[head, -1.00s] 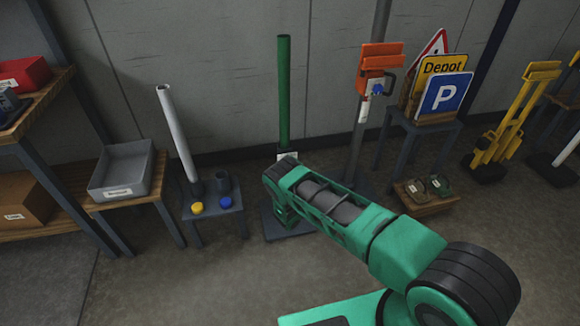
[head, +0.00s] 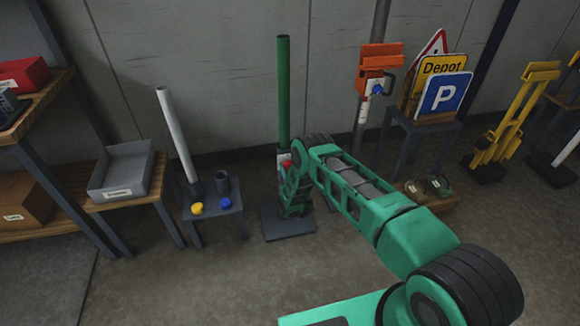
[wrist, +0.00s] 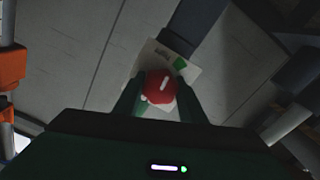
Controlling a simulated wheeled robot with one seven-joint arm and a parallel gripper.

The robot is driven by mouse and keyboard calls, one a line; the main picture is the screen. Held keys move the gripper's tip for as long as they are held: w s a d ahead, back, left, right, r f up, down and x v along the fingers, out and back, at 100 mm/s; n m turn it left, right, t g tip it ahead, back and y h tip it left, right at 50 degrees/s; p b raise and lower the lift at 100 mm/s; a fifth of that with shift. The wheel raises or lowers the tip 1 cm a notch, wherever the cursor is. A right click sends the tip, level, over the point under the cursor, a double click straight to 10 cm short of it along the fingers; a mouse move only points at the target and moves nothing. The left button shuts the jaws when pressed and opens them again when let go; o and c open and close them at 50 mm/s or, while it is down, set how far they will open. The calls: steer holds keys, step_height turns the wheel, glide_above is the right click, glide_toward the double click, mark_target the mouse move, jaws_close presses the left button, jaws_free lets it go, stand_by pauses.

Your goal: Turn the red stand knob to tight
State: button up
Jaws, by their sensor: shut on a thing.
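The red knob (wrist: 160,88) has a white pointer line. In the wrist view the line slants up and slightly right, roughly toward a green mark (wrist: 180,64) on the white label plate (wrist: 192,76) behind it. Small print by the mark is too small to read surely. My gripper (wrist: 159,96) has its green fingers on either side of the knob and is shut on it. In the head view a bit of the red knob (head: 287,164) shows low on the stand with the green post (head: 284,90), and my arm hides the rest.
The stand's dark base (head: 287,223) is on the floor. A small table (head: 212,212) with yellow and blue knobs is left of it. An orange clamp (head: 378,62) on a grey pole and a table of signs (head: 443,93) are to the right. Open floor lies in front.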

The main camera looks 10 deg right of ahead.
steer(key=m, duration=0.5)
steer(key=shift+s+f, duration=0.25)
steer(key=shift+f, duration=0.15)
steer(key=shift+m, duration=0.3)
steer(key=o, duration=0.9)
steer(key=shift+o, duration=0.8)
steer(key=shift+w+r, duration=0.15)
steer(key=s, duration=1)
steer(key=shift+s, duration=0.4)
